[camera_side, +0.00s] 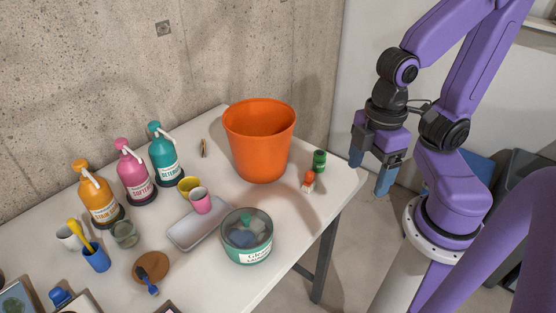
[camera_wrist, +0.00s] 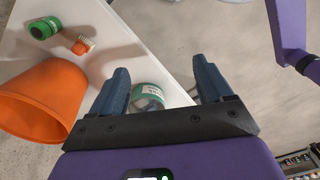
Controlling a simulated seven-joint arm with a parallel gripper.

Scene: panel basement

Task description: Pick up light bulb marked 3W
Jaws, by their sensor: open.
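I cannot make out a light bulb or a 3W mark in either view. My gripper (camera_side: 370,172) is open and empty, held in the air just off the right edge of the white table (camera_side: 290,205). Its two blue fingers stand wide apart in the wrist view (camera_wrist: 162,84). The nearest small things are a green cylindrical item (camera_side: 319,161) and an orange-and-white item (camera_side: 308,182) by the table's right end. They also show at the upper left of the wrist view, the green one (camera_wrist: 44,28) and the orange-and-white one (camera_wrist: 82,45); neither has a readable mark.
A large orange bucket (camera_side: 259,140) stands near the right end. A teal tin (camera_side: 246,253) with bluish contents stands at the front edge. Pump bottles (camera_side: 98,205), cups (camera_side: 200,201) and a grey tray (camera_side: 188,240) fill the left and middle. A concrete wall (camera_side: 100,60) runs behind.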

